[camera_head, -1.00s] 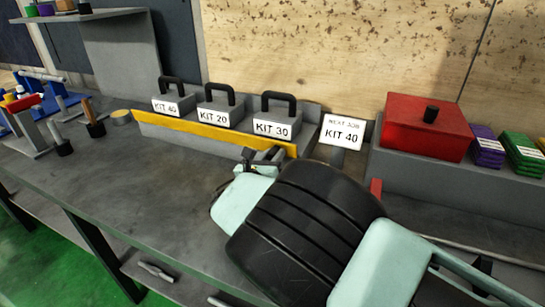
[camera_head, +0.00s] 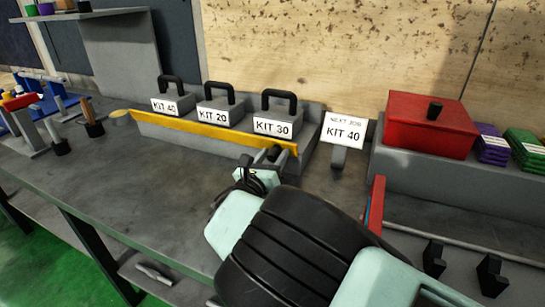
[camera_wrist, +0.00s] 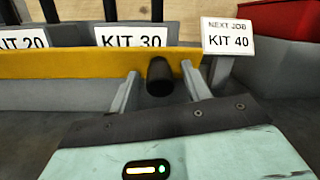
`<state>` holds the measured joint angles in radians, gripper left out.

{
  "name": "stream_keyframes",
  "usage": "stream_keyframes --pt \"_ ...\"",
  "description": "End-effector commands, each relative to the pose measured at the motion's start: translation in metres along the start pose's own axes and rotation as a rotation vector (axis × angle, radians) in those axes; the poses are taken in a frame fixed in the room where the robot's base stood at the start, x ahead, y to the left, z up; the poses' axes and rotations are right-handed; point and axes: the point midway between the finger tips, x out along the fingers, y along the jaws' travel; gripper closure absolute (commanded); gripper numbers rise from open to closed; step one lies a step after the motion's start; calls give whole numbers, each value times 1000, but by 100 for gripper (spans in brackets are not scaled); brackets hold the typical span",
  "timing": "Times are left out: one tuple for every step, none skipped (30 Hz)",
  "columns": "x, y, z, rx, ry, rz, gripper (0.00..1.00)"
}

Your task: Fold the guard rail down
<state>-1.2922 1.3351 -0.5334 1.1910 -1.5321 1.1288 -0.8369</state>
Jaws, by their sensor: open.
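The guard rail is a long yellow bar (camera_head: 200,129) standing along the front of the grey kit rack, before the kit boxes. It also crosses the wrist view (camera_wrist: 60,64). A black round knob (camera_wrist: 160,77) sticks out from the rail near its right end. My gripper (camera_wrist: 160,84) is open, with one finger on each side of the knob and a gap visible on both sides. In the head view my gripper (camera_head: 268,159) is at the rail's right end, and my wrist hides part of the bench below it.
A NEXT JOB KIT 40 sign (camera_head: 343,130) and a red lidded box (camera_head: 425,128) are to the right.

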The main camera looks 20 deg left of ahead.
Motion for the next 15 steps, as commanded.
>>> stream_keyframes --pt "-5 1 0 0 0 2 52" --pt "-8 1 0 0 0 2 52" --pt "-13 1 0 0 0 2 52" --pt "-18 1 0 -1 0 2 52" --pt "-24 2 0 -1 -1 3 52" --pt "-32 1 -1 -2 -1 4 52" --pt "-39 2 -1 -1 0 5 52" --pt "-46 2 -1 0 0 5 52" --pt "-55 1 -1 0 -1 4 52" --pt "-63 2 0 0 -1 4 52" --pt "-69 2 0 0 -1 5 52" --pt "-79 2 -1 0 -1 5 52" --pt "-86 1 -1 0 -1 3 52" --pt "-94 1 -1 0 -1 4 52" --pt "-103 1 -1 -1 -1 5 52"
